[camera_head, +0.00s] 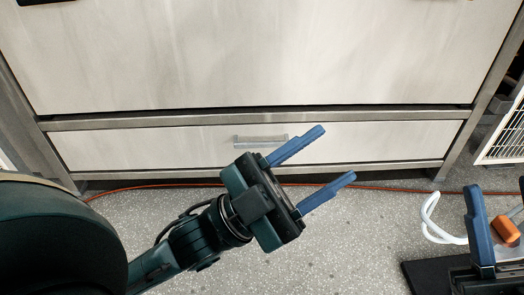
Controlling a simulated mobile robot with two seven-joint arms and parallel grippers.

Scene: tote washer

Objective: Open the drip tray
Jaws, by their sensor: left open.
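The drip tray (155,147) is a wide, pale, low drawer front at the bottom of the washer, and it looks shut. Its clear grey bar handle (260,141) sits at the middle of the front. My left gripper (338,155) is open and empty. Its two blue fingers point up and right, in front of the drawer and just right of the handle in the picture. The upper finger overlaps the drawer front in view; I cannot tell that it touches. My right gripper (492,235) shows only partly at the lower right edge, with one blue finger clear; its opening is unclear.
The large pale washer panel (260,55) stands above the drawer. An orange cable (400,189) runs along the floor at its foot. A white looped hose (432,220) and an orange piece (505,229) lie at right, near a white grille (505,135). Speckled floor (340,250) is clear centrally.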

